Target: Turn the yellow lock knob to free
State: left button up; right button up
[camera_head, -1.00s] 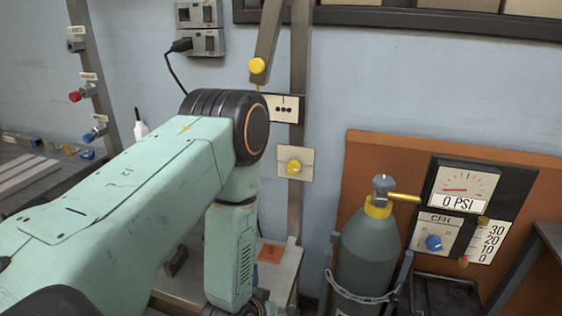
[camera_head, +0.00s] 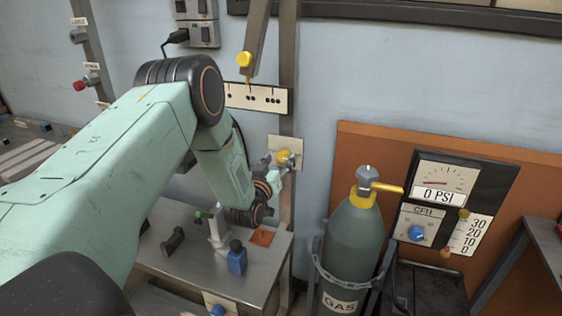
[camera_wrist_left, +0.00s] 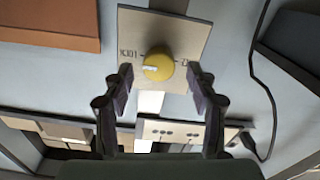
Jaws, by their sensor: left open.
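The yellow lock knob (camera_head: 283,156) sits on a pale plate (camera_head: 274,141) on the upright post. In the left wrist view the knob (camera_wrist_left: 158,67) is round, with a white mark toward its left side. That side of the plate (camera_wrist_left: 163,24) bears an upside-down label that looks like LOCK; a label on the right is partly hidden. My left gripper (camera_head: 280,163) is at the knob. Its open fingers (camera_wrist_left: 158,78) stand on either side of the knob, with visible gaps in the wrist view. I cannot tell how deep they reach. My right gripper is not in view.
A yellow-tipped lever (camera_head: 245,59) hangs above a dotted plate (camera_head: 257,97) on the same post. A gas cylinder (camera_head: 352,245) and gauge panel (camera_head: 445,185) stand to the right.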

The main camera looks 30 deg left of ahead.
pick_arm(q)
jog(key=shift+w+a, duration=0.1)
jog(key=shift+w, duration=0.45)
jog(key=shift+r, duration=0.1)
jog(key=c, duration=1.2)
